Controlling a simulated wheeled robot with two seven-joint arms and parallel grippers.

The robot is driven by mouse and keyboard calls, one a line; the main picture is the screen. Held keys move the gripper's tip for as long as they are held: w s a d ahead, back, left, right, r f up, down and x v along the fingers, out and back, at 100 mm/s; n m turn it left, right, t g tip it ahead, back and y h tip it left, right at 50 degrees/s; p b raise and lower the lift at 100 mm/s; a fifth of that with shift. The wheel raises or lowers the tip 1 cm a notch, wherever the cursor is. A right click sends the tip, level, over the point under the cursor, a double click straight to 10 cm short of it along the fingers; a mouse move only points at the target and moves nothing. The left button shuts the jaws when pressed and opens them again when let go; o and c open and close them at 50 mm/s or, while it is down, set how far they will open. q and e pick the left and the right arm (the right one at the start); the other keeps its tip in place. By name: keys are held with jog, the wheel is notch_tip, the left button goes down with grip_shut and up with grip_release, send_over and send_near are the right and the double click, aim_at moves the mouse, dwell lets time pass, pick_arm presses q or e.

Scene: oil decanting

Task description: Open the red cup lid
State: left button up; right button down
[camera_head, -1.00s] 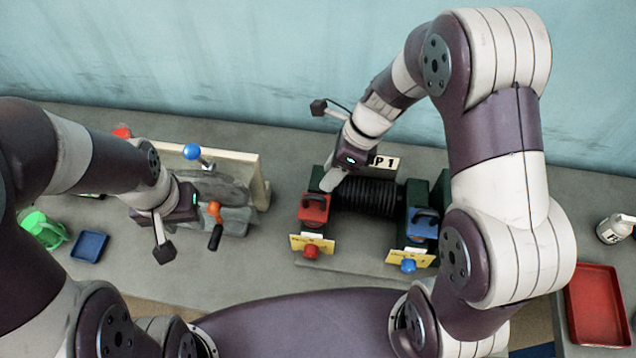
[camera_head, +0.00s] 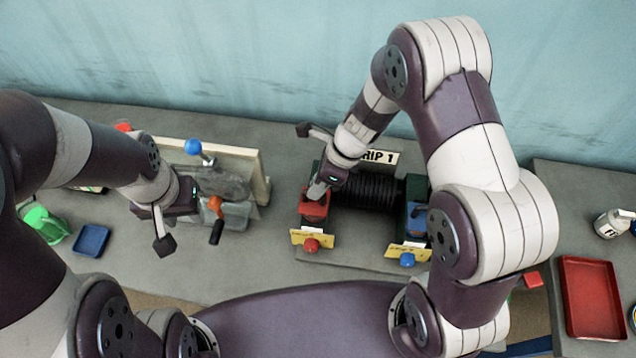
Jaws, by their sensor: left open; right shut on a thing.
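The red cup (camera_head: 313,212) stands at the left end of the black ribbed cylinder (camera_head: 368,191), behind a yellow label and a red knob (camera_head: 311,245). My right gripper (camera_head: 317,191) is down on top of the red cup, shut on its lid. The gripper covers most of the lid and its handle, so the exact grip is hidden. My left gripper (camera_head: 197,199) is open at the left, beside the grey device with the orange and black handle (camera_head: 215,222). Its fingertips are hard to make out.
A blue cup (camera_head: 417,222) with a blue knob (camera_head: 407,260) stands right of the red cup, partly behind my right arm. A blue-knobbed lever (camera_head: 193,147) rises at the left. A blue tray (camera_head: 91,240) and a green cup (camera_head: 46,224) lie far left, a red tray (camera_head: 592,298) far right.

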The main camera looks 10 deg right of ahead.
jog(key=shift+w+d+r+g+y+p, duration=0.15)
jog(key=shift+w+r+g+y+p, duration=0.3)
jog(key=shift+p, duration=0.8)
jog(key=shift+w+d+m+g+p, duration=0.1)
jog(key=shift+w+m+g+p, duration=0.15)
jog(key=shift+g, duration=0.2)
jog(key=shift+w+f+g, duration=0.1)
jog(key=shift+w+g, duration=0.1)
jog(key=shift+g, duration=0.1)
jog(key=shift+w+d+g, duration=0.15)
jog(key=shift+w+g, duration=0.1)
jog(key=shift+g, duration=0.15)
jog(key=shift+w+d+m+g+y+b, duration=0.25)
jog(key=shift+w+g+y+b, duration=0.2)
jog(key=shift+g+b, duration=0.35)
jog(key=shift+w+d+m+g+y+b, duration=0.1)
jog(key=shift+w+m+g+y+b, duration=0.2)
jog(key=shift+w+g+b, duration=0.4)
jog(key=shift+s, duration=0.2)
